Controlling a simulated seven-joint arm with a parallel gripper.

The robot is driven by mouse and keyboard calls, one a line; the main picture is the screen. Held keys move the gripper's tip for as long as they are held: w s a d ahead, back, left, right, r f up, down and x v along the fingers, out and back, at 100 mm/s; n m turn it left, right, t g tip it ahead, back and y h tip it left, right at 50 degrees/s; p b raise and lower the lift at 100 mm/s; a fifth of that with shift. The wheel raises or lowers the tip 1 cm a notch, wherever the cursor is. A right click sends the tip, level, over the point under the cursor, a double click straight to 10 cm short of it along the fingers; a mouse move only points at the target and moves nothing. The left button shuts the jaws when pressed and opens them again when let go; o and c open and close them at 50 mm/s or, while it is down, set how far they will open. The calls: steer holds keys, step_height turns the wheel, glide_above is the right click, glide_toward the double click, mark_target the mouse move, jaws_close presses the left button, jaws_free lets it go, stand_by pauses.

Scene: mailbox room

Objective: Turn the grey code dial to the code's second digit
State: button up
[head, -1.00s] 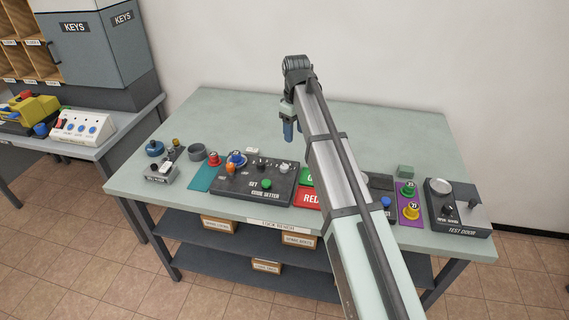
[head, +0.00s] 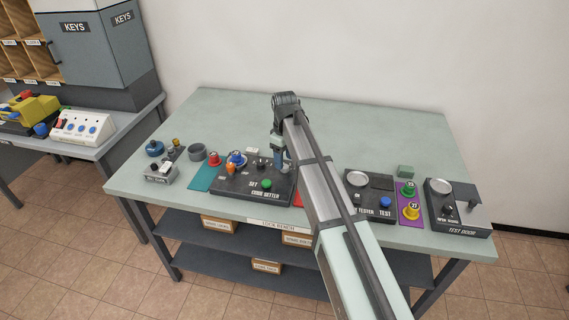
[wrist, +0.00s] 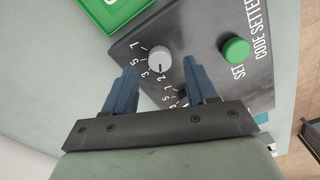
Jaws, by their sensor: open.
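The light grey code dial (wrist: 160,58) is a round knob on the dark code setter panel (wrist: 205,52), ringed by white digits. Its pointer is too small to read for sure. My gripper (wrist: 160,72) is open, with its blue fingers apart. In the wrist view the dial shows just beyond the fingertips, roughly between them, with nothing gripped. In the head view my gripper (head: 282,160) is over the right part of the code setter and hides the grey dial. The green SET button (wrist: 236,51) stands to the dial's right in the wrist view.
A darker dial is partly hidden behind the right finger in the wrist view. In the head view a red and a blue-orange item (head: 236,160) stand left of the dials. The back of the bench (head: 225,112) is clear.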

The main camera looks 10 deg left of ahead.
mark_target(285, 168)
steer(key=shift+f, duration=1.45)
steer(key=shift+c, duration=0.2)
steer(key=c, duration=1)
